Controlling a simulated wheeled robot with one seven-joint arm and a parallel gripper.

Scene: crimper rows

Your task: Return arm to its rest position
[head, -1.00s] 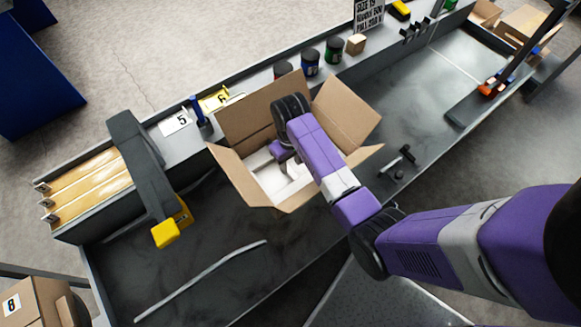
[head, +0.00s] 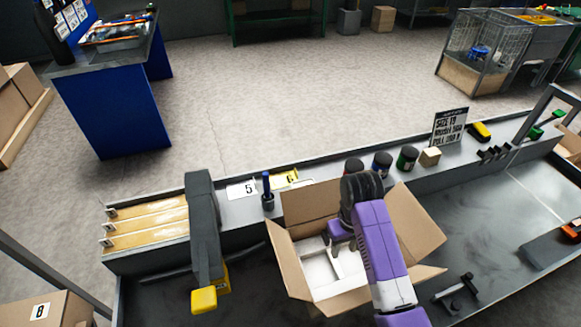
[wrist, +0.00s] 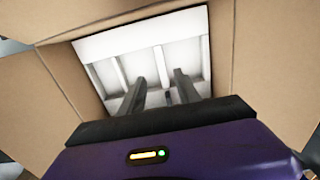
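My purple arm (head: 378,240) reaches over an open cardboard box (head: 305,205) on the dark bench. My gripper hangs over the box opening, partly hidden by the wrist in the head view. In the wrist view my gripper (wrist: 163,88) has its two grey fingers apart with nothing seen between them, so it is open and empty. The fingers point down toward a white insert (wrist: 138,62) with divider walls inside the box. The insert also shows in the head view (head: 318,270).
Box flaps stand open around my wrist. Left are a grey arch (head: 204,225) with a yellow end (head: 204,299) and wooden-floored lanes (head: 145,228). Several dark jars (head: 381,164) and a sign (head: 448,127) line the back ledge. A black tool (head: 455,292) lies right of the box.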

